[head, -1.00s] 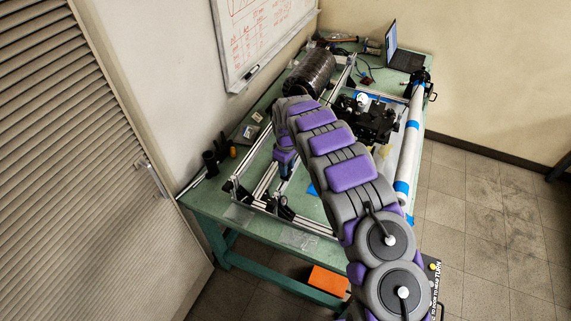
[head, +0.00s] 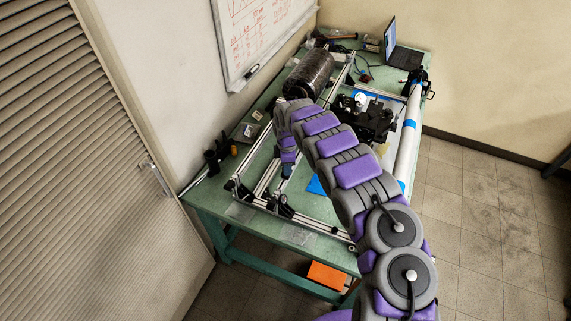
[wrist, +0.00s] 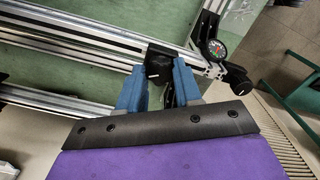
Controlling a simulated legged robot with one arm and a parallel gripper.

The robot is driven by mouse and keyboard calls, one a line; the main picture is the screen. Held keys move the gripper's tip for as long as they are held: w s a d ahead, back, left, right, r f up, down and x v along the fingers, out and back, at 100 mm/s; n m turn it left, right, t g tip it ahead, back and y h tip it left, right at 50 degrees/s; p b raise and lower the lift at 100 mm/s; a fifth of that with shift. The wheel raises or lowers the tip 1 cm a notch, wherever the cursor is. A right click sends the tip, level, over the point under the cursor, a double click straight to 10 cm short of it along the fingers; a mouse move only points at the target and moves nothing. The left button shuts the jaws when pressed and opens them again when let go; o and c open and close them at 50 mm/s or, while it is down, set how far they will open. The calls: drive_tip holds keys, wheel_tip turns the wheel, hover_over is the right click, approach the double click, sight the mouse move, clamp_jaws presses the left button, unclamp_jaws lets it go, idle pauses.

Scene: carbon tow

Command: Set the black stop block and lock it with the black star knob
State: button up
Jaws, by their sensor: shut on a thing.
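In the wrist view, the black stop block (wrist: 165,58) sits at the aluminium rail between my blue fingertips. A dark rounded part with a pale mark shows on its near face; I cannot tell whether this is the star knob. My gripper (wrist: 158,72) is shut on the block, one finger on each side. How the block seats on the rail is partly hidden by the fingers. In the head view, my gripper (head: 287,170) points down over the near left part of the rail frame (head: 262,190), and the block cannot be made out there.
A dial gauge (wrist: 217,48) and a black knob (wrist: 237,79) stand right of the block. The green table (head: 225,208) also bears a dark roll (head: 311,74), a black machine (head: 365,120), a white tube (head: 408,140) and a laptop (head: 403,50).

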drive_tip(key=shift+d, duration=0.15)
idle(0.3)
drive_tip(key=o, duration=1)
drive_tip(key=shift+d, duration=0.15)
drive_tip(key=shift+o, duration=0.2)
drive_tip(key=shift+r, duration=0.1)
drive_tip(key=shift+a+r, duration=0.25)
wheel_tip(320, 180, up, 17)
drive_tip(key=shift+d+f, duration=0.15)
drive_tip(key=shift+f, duration=0.05)
